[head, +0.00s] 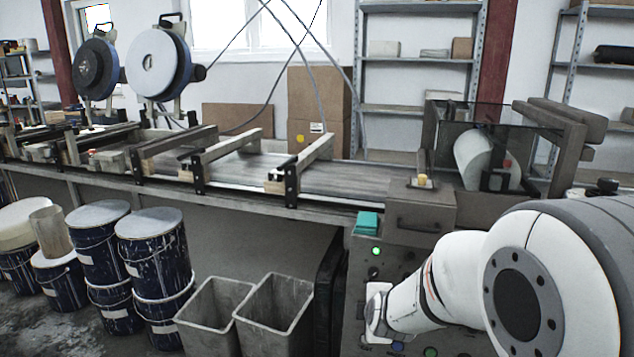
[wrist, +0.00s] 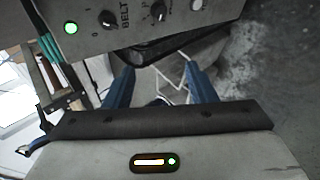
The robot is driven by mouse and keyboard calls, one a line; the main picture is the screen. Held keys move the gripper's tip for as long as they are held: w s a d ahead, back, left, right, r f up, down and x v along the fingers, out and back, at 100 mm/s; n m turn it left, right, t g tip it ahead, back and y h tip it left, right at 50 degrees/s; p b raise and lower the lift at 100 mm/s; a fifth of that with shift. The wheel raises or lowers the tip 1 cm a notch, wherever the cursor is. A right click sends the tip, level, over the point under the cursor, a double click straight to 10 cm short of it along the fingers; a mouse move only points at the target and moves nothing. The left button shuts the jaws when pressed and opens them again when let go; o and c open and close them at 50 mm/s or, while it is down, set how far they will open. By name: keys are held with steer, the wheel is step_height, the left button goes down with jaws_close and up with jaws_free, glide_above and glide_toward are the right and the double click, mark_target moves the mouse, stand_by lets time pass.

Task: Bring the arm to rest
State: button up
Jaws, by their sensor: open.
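My gripper (wrist: 160,84) shows in the wrist view with its two blue fingers spread apart and nothing between them. Beyond the fingers is a pale bin (wrist: 174,76), apart from them. In the head view my white arm reaches in from the lower right, in front of the grey control cabinet; the fingers cannot be made out there. The control panel (wrist: 90,14), with a lit green lamp and a knob marked BELT, fills the upper left of the wrist view, close to the gripper.
The conveyor (head: 240,168) runs across behind the cabinet (head: 420,215), with a dark glazed housing (head: 470,140) at its right. Two open grey bins (head: 276,305) stand on the floor left of the cabinet. Lidded blue drums (head: 155,260) stand further left.

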steer(key=s+d+r+m+g+p, duration=0.2)
steer(key=s+r+m+g+p, duration=0.5)
steer(key=s+r+m+p, duration=0.6)
steer(key=s+r+m, duration=0.4)
steer(key=s+r, duration=0.2)
steer(key=s, duration=0.5)
steer(key=shift+d+r, duration=0.35)
steer(key=shift+d, duration=0.05)
